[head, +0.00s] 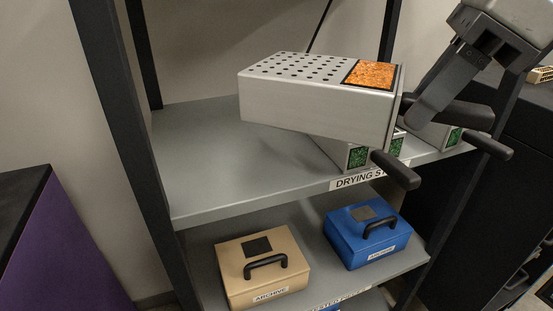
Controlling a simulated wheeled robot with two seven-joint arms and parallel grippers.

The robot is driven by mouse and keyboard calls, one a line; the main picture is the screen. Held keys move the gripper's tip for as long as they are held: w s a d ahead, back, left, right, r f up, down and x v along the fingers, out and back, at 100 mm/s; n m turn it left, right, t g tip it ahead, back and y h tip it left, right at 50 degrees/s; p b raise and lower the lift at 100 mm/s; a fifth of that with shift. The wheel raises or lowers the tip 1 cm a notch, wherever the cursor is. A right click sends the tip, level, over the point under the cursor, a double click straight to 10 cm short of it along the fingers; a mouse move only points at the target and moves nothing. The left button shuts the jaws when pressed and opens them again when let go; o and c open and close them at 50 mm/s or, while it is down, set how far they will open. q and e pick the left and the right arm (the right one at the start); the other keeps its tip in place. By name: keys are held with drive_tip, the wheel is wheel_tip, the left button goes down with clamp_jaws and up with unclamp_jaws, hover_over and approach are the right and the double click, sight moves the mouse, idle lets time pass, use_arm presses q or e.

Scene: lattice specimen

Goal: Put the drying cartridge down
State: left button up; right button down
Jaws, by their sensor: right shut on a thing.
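The drying cartridge (315,107) is a grey metal box with a perforated top and an orange window at its right end. My right gripper (428,108) comes in from the upper right and is shut on the cartridge's black handle (465,113). The cartridge is over the upper grey shelf (205,175), seemingly raised off it, with a soft shadow below. Two grey cartridges with green windows, one in front (358,157) and one at right (453,136), stand on this shelf, partly hidden by the held one. My left gripper is not in view.
The shelf's left part is bare; its front edge carries a drying label (358,179). Dark rack posts (118,110) flank it. The lower shelf holds a tan archive box (240,273) and a blue one (350,243). The front cartridge's handle (396,170) juts past the edge.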

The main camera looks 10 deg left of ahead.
sight(359, 105)
drive_tip(key=a+f, duration=0.1)
drive_tip(key=a, duration=0.1)
drive_tip(key=w+a+f, duration=0.1)
drive_tip(key=a, duration=0.1)
drive_tip(key=w+a, duration=0.1)
drive_tip(key=a, duration=0.1)
drive_tip(key=shift+w+a+f+p, duration=0.1)
drive_tip(key=shift+w+f+p, duration=0.15)
drive_tip(key=shift+f+p, duration=0.15)
drive_tip(key=a+f, duration=0.1)
drive_tip(key=f, duration=0.1)
drive_tip(key=w+a+f, duration=0.1)
drive_tip(key=a+f, duration=0.1)
drive_tip(key=w+a+f, duration=0.1)
drive_tip(key=shift+w+a+f, duration=0.2)
drive_tip(key=shift+a+f, duration=0.2)
drive_tip(key=f, duration=0.3)
drive_tip(key=shift+w+a+f, duration=0.1)
drive_tip(key=shift+a, duration=0.2)
drive_tip(key=shift+f+p, duration=0.3)
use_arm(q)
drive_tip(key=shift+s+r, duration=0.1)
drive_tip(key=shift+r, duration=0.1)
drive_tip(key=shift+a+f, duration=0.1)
